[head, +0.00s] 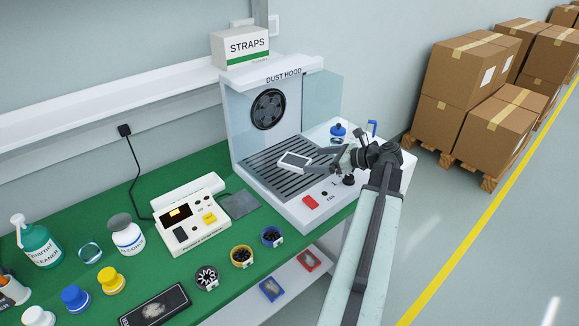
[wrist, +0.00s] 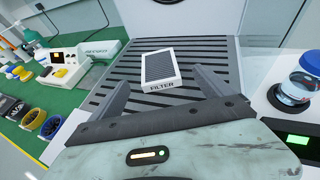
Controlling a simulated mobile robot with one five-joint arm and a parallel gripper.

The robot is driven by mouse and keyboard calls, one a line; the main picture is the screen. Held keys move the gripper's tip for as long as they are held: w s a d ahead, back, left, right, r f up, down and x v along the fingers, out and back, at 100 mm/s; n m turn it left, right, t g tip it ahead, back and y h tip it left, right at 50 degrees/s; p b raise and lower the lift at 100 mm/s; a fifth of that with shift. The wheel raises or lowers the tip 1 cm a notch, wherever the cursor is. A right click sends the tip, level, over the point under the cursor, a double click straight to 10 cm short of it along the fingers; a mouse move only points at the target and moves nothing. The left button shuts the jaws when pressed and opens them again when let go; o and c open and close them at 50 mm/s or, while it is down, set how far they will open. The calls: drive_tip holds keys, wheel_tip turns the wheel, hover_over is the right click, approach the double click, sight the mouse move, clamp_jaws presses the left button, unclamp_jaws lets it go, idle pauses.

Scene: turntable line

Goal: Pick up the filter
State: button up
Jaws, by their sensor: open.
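The filter (wrist: 162,68) is a flat rectangular piece with a white frame, a dark pleated face and the label FILTER on its near edge. It lies on the slotted grille of the dust hood, and also shows in the head view (head: 294,161). My gripper (wrist: 163,84) is open, with its two fingers spread wide to the left and right of the filter's near end. In the head view my gripper (head: 325,160) is over the right part of the grille, just right of the filter. I cannot tell whether a finger touches it.
The dust hood (head: 297,78) has a back wall with a fan and clear side panels. A blue-topped jar (head: 338,133) stands right of the grille. A white device with buttons (head: 188,218) and several cups and bottles stand on the green bench to the left.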

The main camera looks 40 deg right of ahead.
sight(296, 161)
drive_tip(key=shift+w+a, duration=0.15)
drive_tip(key=shift+w, duration=0.2)
drive_tip(key=b+x, duration=0.3)
drive_tip(key=x, duration=0.4)
drive_tip(key=shift+a, duration=0.1)
drive_tip(key=c, duration=1.6)
drive_tip(key=shift+r+p, duration=0.2)
drive_tip(key=shift+p, duration=0.1)
